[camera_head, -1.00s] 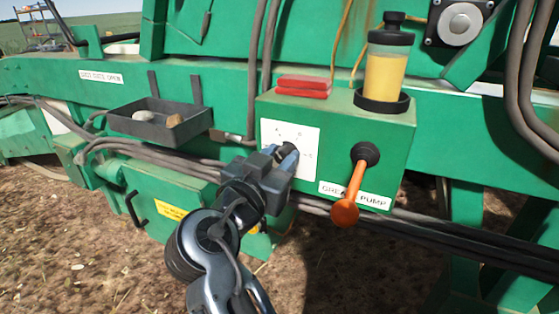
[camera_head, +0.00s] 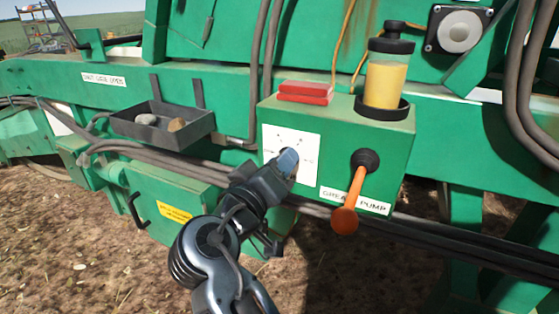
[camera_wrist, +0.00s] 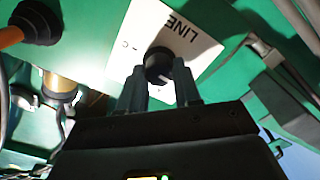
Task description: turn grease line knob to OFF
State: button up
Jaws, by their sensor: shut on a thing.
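The grease line knob (camera_wrist: 157,62) is a black round knob on a white label plate (camera_wrist: 200,40), where "LINE" and a letter C can be read in the wrist view. The plate also shows in the head view (camera_head: 305,140), on the front of the green grease box. My gripper (camera_wrist: 160,80) is shut on the knob, with one finger on each side of it. In the head view my gripper (camera_head: 289,161) covers the knob and the lower left of the plate. The OFF mark and the knob's exact pointing direction cannot be made out.
An orange-handled grease pump lever (camera_head: 352,203) hangs right of the plate. A yellow grease reservoir (camera_head: 386,82) and a red block (camera_head: 305,92) stand on the box. A dark tray (camera_head: 160,125) with stones is at left. Hoses (camera_head: 440,238) run below the box.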

jog(key=shift+f+n, duration=0.1)
jog(key=shift+n, duration=0.4)
jog(key=o, duration=1.1)
jog(key=shift+c, duration=0.2)
jog(key=b+v, duration=0.1)
jog(key=v, duration=0.6)
jog(key=shift+s+a, duration=0.15)
jog(key=shift+s, duration=0.2)
